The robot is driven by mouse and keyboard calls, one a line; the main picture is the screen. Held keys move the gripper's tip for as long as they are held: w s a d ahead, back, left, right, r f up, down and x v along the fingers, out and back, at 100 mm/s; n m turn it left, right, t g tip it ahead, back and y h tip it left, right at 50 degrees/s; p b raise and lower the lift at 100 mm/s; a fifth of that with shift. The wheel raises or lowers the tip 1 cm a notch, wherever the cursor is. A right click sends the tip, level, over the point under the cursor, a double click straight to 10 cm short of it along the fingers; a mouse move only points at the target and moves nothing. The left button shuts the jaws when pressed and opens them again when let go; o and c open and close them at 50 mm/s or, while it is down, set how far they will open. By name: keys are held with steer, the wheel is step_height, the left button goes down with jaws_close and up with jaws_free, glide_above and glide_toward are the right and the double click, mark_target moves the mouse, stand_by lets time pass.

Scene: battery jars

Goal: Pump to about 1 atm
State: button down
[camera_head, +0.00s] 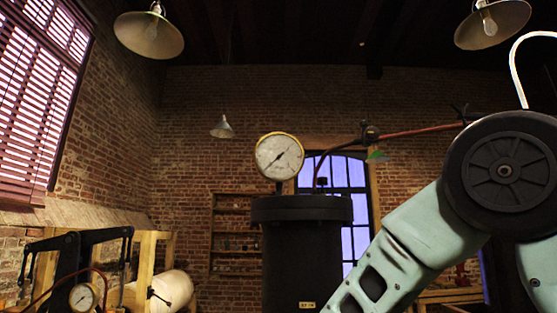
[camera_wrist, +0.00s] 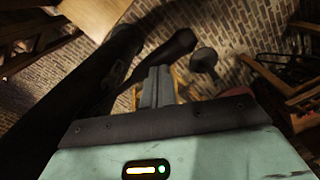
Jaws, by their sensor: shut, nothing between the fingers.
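A dark jar (camera_head: 302,255) with a thick lid stands in the middle of the head view. A round white gauge (camera_head: 279,157) with a brass rim sits on top of it; its thin needle appears to lie toward the lower left, but the scale is too small to read. A dark pump-like frame with a lever (camera_head: 72,252) stands at lower left, with a second gauge (camera_head: 83,297) in front. My gripper (camera_wrist: 157,85) shows in the wrist view, fingers together and empty. A long dark bar (camera_wrist: 88,82) and a dark rod-like part (camera_wrist: 178,46) lie beyond it; I cannot tell whether they touch the fingers.
A valve with a reddish pipe (camera_head: 415,131) runs to the right behind the jar. A pale cylinder (camera_head: 174,291) rests in a wooden frame at left. Shelves (camera_head: 235,235) and a window (camera_head: 347,205) are at the back. My arm fills the right side of the head view.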

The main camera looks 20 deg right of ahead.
step_height(320, 180, down, 14)
steer(key=b, duration=0.9)
step_height(320, 180, up, 14)
steer(key=p, duration=1.2)
steer(key=shift+r, duration=0.2)
steer(key=shift+f, duration=0.15)
step_height(320, 180, down, 14)
steer(key=b, duration=1)
step_height(320, 180, up, 14)
steer(key=p, duration=1.2)
